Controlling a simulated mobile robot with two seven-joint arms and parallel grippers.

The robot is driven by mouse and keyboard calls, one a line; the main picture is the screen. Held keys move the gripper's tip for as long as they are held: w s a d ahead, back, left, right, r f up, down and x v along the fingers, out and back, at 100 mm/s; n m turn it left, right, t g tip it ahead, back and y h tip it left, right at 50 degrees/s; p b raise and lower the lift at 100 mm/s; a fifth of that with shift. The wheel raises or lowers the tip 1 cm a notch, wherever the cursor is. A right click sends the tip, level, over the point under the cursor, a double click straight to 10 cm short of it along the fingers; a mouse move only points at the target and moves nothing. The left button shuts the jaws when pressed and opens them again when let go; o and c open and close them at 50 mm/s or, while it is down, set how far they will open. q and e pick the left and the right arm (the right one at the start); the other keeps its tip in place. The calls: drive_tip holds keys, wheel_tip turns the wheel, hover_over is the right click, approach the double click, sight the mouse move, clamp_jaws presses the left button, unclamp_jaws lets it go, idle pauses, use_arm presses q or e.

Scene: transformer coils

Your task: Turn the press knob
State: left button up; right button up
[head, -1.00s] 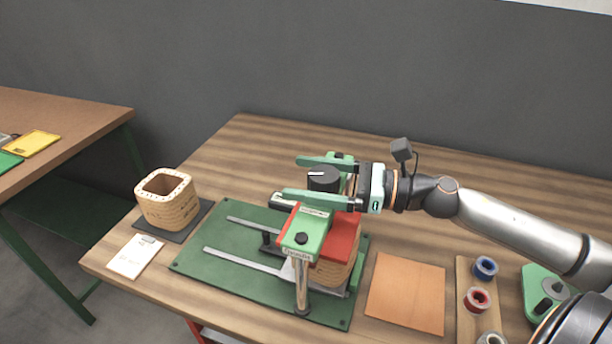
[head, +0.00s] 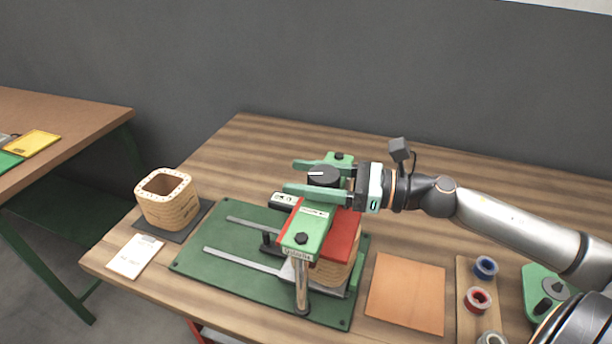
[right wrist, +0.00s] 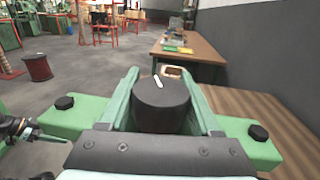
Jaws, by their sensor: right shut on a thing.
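The press knob (head: 323,177) is a black round knob with a white mark, on top of the green press beam (head: 309,226). In the head view its white mark points left. My right gripper (head: 305,177) has its two green fingers on either side of the knob and is shut on it. The right wrist view also shows the knob (right wrist: 162,106) between the fingers, its white mark pointing away and slightly left. A coil with a red top plate (head: 342,240) sits under the beam. My left gripper is in neither view.
The press stands on a green base plate (head: 225,273) with two rails. A wooden coil (head: 168,199) on a dark pad and a white card (head: 135,257) are at left. An orange sheet (head: 405,295) and tape rolls (head: 478,299) are at right. The table's back is clear.

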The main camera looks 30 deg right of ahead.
drive_tip(key=shift+c, duration=1.4)
drive_tip(key=m+t+h+p, duration=0.1)
drive_tip(key=p, duration=0.1)
drive_tip(key=m+t+h+p, duration=0.1)
drive_tip(key=h+p, duration=0.1)
drive_tip(key=m+t+h+p, duration=0.1)
drive_tip(key=p, duration=0.1)
drive_tip(key=shift+w+d+r+m+t, duration=0.25)
drive_tip(key=shift+d+r+m+t, duration=0.05)
drive_tip(key=shift+d+f+m+t+h+p, duration=0.15)
drive_tip(key=shift+m+h+p, duration=0.1)
drive_tip(key=shift+h+p, duration=0.2)
drive_tip(key=shift+f+m+t+h+p, duration=0.15)
drive_tip(key=shift+m+h+p, duration=0.15)
drive_tip(key=shift+h, duration=0.15)
drive_tip(key=shift+w, duration=0.1)
drive_tip(key=o, duration=1.4)
